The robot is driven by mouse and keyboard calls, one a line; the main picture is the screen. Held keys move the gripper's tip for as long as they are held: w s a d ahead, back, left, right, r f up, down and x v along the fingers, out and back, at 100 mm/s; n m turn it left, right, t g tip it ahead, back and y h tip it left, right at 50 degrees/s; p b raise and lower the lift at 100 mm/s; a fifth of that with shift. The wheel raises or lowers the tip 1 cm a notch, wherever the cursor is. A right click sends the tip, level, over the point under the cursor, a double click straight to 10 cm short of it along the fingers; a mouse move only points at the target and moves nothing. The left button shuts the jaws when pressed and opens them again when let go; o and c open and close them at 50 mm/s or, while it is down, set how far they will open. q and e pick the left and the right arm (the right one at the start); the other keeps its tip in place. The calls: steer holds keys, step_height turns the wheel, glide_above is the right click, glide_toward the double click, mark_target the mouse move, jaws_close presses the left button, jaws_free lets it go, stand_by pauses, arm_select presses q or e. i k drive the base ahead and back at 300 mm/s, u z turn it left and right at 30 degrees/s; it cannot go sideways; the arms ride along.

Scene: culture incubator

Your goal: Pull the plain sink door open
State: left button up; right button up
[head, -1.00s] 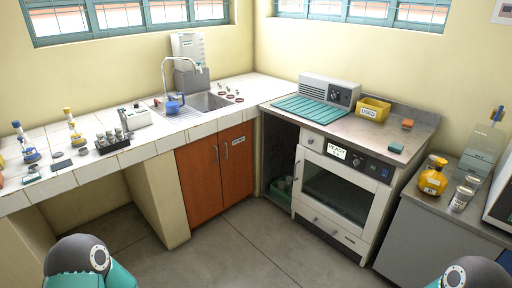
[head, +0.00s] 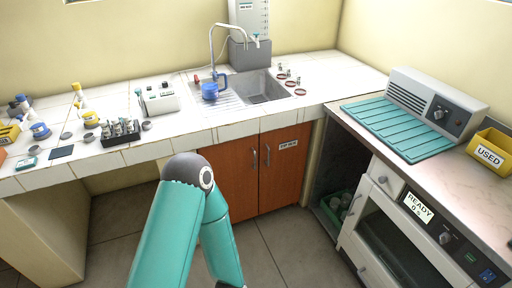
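Two orange-brown sink doors hang under the tiled counter. The plain sink door (head: 229,172) is the left one, shut, with a vertical metal handle (head: 254,157) near its right edge. The labelled door (head: 287,170) beside it is also shut; it has a white label (head: 288,144) and its own handle at its left edge. One of my teal arms, bent at its elbow, stands in front of the cabinet and covers the lower left of the plain door. Neither gripper shows in this view.
The floor before the doors is clear apart from my arm.

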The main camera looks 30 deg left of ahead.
mark_target(235, 164)
steer(key=u, duration=0.45)
steer(key=i, duration=1.3)
steer(key=u, duration=0.55)
steer(key=k, duration=0.75)
steer(key=u, duration=0.25)
steer(key=i, duration=0.75)
steer(key=z, duration=0.15)
